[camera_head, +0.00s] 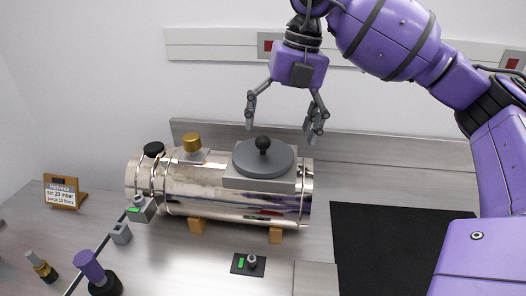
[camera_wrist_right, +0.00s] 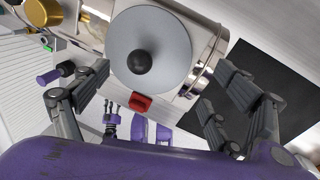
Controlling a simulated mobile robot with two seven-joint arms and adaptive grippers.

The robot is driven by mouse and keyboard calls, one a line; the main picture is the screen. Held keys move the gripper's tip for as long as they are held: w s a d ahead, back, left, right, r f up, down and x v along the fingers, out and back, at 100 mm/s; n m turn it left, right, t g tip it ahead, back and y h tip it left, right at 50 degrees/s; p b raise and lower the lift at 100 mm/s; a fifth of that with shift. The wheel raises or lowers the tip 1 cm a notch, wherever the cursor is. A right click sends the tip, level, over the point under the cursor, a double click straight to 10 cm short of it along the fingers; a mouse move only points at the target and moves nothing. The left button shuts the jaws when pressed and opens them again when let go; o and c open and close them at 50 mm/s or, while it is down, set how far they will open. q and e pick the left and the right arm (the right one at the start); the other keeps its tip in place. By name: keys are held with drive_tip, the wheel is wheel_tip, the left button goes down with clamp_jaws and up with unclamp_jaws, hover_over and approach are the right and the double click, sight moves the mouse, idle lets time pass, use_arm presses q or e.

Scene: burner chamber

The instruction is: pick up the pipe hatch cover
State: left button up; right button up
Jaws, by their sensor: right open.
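The pipe hatch cover (camera_head: 250,163) is a round grey disc with a black ball knob (camera_head: 263,143). It lies on the square grey mount on top of a shiny metal chamber (camera_head: 210,192). My right gripper (camera_head: 281,128) is open and empty above the cover, pointing down, with its fingers apart. In the right wrist view the cover (camera_wrist_right: 165,35) shows between the spread fingers (camera_wrist_right: 165,82), beyond their tips, with its knob (camera_wrist_right: 140,62) near the middle. No contact with the cover shows. My left gripper is not seen in the head view.
A brass cap (camera_head: 191,142) and a black cap (camera_head: 153,149) stand on the chamber left of the cover. A black mat (camera_head: 395,245) lies to the right. A purple-handled item (camera_head: 90,267) and a sign (camera_head: 62,191) are at left. A low ledge runs behind the chamber.

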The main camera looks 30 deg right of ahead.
sight(272, 152)
drive_tip(key=f, duration=0.4)
drive_tip(key=shift+w+a+f, duration=0.25)
drive_tip(key=shift+w+a, duration=0.15)
drive_tip(key=shift+c, duration=0.2)
drive_tip(key=c, duration=1.3)
drive_tip(key=shift+r, duration=0.15)
